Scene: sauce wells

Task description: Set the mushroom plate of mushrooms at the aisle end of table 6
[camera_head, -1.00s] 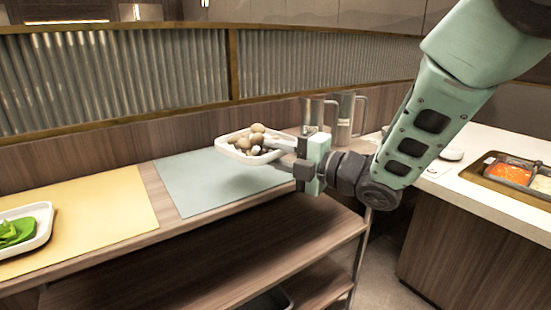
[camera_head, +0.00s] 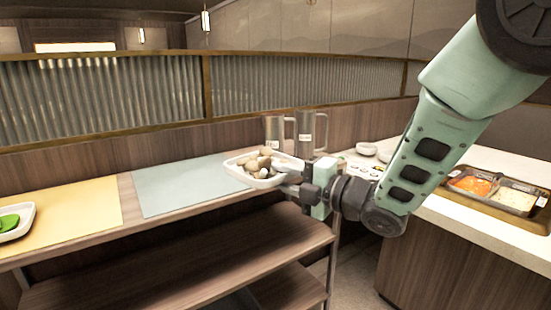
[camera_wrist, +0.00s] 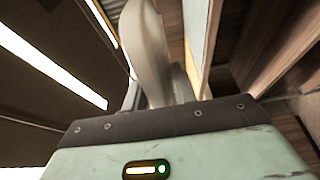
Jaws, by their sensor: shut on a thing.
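The white plate of mushrooms (camera_head: 236,173) is held level in the head view, near the right end of the wooden shelf unit. Pale and brown mushrooms (camera_head: 262,162) lie in it. My gripper (camera_head: 292,180) is shut on the plate's right edge. The plate appears above the front right part of the pale blue mat (camera_head: 175,187); I see no clear contact with it. In the wrist view the pale plate (camera_wrist: 145,45) rises edge-on from the jaws, and its contents are hidden. I cannot identify table 6 by any number.
A yellow mat (camera_head: 75,218) carries a white plate with green leaves (camera_head: 10,220) at the left. Two metal pitchers (camera_head: 305,130) stand behind my gripper. A white counter (camera_head: 480,212) with sauce wells (camera_head: 475,186) is at the right.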

